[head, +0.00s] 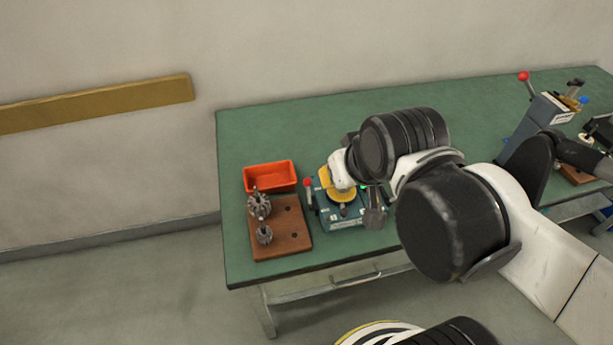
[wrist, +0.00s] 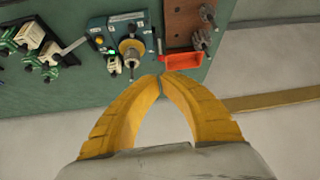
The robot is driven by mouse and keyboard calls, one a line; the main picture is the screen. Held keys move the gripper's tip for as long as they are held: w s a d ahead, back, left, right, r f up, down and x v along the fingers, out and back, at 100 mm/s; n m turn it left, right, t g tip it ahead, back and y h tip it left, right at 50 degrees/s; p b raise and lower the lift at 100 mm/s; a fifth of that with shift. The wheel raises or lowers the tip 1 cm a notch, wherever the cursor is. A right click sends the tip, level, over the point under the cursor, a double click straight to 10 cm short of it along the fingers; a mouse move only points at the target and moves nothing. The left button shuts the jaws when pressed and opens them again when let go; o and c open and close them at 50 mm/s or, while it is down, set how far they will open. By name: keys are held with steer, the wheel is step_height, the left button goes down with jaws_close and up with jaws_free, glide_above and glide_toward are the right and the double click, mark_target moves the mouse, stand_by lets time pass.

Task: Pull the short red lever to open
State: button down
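The short red lever stands on the left side of a small teal winding machine (head: 345,218); its red knob (head: 307,182) shows in the head view. In the wrist view the machine (wrist: 98,30) is at the top centre, and the red knob (wrist: 161,57) lies just above my fingertips in the picture. My gripper (wrist: 161,80) has two yellow fingers whose tips nearly meet, with nothing seen between them. The tips look apart from the knob; the depth between them is unclear.
An orange bin (head: 270,176) and a brown wooden block (head: 290,236) with metal armatures (head: 259,205) lie left of the machine on the green table (head: 330,115). A grey device (head: 538,120) with a longer red-knobbed lever (head: 524,77) stands at the right.

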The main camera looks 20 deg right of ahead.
steer(key=w+g, duration=0.1)
steer(key=w, duration=0.6)
steer(key=g+p, duration=0.1)
glide_above(309, 194)
steer(key=s, duration=0.2)
step_height(309, 194, down, 2)
steer(key=w+d+f+g+y, duration=0.1)
steer(key=w+f+g, duration=0.1)
steer(key=w+f, duration=0.6)
step_height(309, 194, down, 3)
steer(key=shift+w+d+r+n+p, duration=0.1)
steer(key=shift+w+d+n+p, duration=0.1)
steer(key=shift+w+n+p, duration=0.15)
steer(key=b+x, duration=0.3)
steer(key=x, duration=0.7)
steer(key=shift+s+b, duration=0.15)
steer(key=shift+b, duration=0.25)
steer(key=s, duration=0.1)
steer(key=s+r, duration=0.1)
steer(key=s, duration=0.1)
steer(key=shift+d+r+b, duration=0.15)
steer(key=shift+r+b, duration=0.05)
steer(key=shift+b, duration=0.1)
steer(key=shift+s+r, duration=0.15)
steer(key=shift+s, duration=0.15)
